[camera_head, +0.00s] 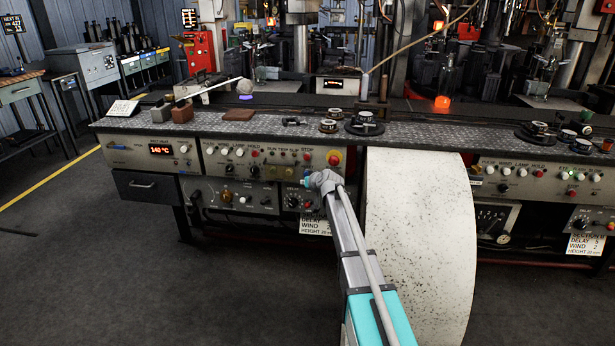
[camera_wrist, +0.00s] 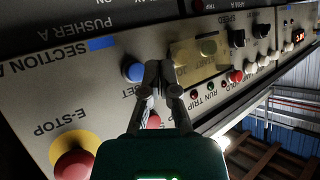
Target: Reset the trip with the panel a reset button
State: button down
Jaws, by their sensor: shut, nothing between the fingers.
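The blue reset button (camera_wrist: 133,72) sits on the grey Section A panel (camera_wrist: 60,75) in the wrist view. Its label is partly covered by my gripper, with only the end of the word readable. My gripper (camera_wrist: 159,68) is shut and empty, its fingertips in front of the panel just right of the blue button. I cannot tell whether the tips touch the panel. In the head view my arm reaches the right end of panel A (camera_head: 225,158), and its wrist hides the fingers. I cannot make out the reset button clearly there.
A red E-stop on a yellow ring (camera_wrist: 72,160) is left of my gripper in the wrist view. A red button (camera_wrist: 153,121) lies partly behind the fingers. A large white drum (camera_head: 420,240) stands right of my arm.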

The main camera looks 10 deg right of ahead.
jog(key=shift+s+a, duration=0.25)
jog(key=shift+s, duration=0.45)
jog(key=s+f+g+h, duration=0.1)
jog(key=s+f+g, duration=0.25)
jog(key=s, duration=1.05)
jog(key=s+d+f+m+g+h, duration=0.1)
jog(key=s+f+g+h, duration=0.2)
jog(key=s, duration=1.2)
jog(key=s+f+g, duration=0.3)
jog(key=s+g, duration=0.2)
jog(key=s, duration=0.9)
notch_tip(320, 180, up, 26)
jog(key=p, duration=2.6)
jog(key=shift+w+r+p, duration=0.15)
jog(key=shift+r+p, duration=0.05)
jog(key=shift+p, duration=0.1)
jog(key=c, duration=1.4)
grip_release()
